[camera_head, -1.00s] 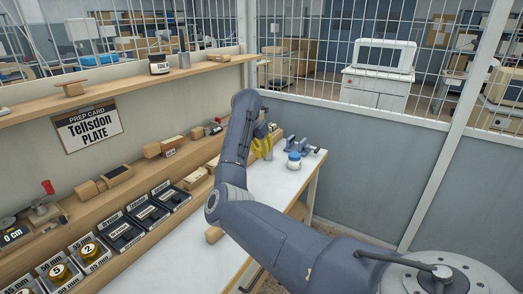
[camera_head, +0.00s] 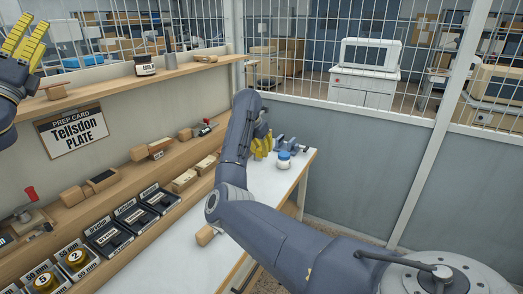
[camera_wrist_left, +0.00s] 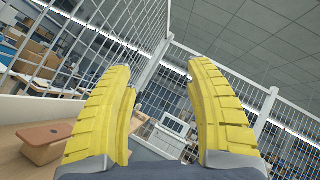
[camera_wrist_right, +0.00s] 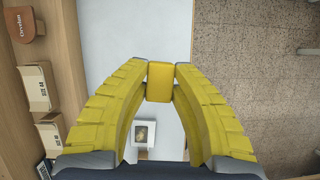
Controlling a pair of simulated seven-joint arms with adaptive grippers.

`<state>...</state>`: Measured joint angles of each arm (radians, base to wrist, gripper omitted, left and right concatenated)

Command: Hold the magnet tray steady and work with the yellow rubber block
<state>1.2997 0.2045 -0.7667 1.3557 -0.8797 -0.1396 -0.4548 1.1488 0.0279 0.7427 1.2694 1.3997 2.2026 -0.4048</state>
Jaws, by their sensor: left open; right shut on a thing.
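My right gripper (camera_head: 262,146) is over the far part of the white tabletop in the head view. In the right wrist view its yellow fingers are shut on a small yellow rubber block (camera_wrist_right: 160,82), held between the fingertips. My left gripper (camera_head: 22,38) is raised at the upper left of the head view, before the upper shelf. It is open and empty, its yellow fingers wide apart in the left wrist view (camera_wrist_left: 158,100). I cannot tell which thing is the magnet tray. A white square thing (camera_wrist_right: 145,128) with a gold patch shows beyond the block in the right wrist view.
Labelled black trays (camera_head: 133,220) line the lower shelf at left. A blue-capped jar (camera_head: 284,161) and a grey clamp-like tool stand at the table's far end. The white tabletop (camera_head: 180,259) is mostly clear. A wire-mesh partition stands behind.

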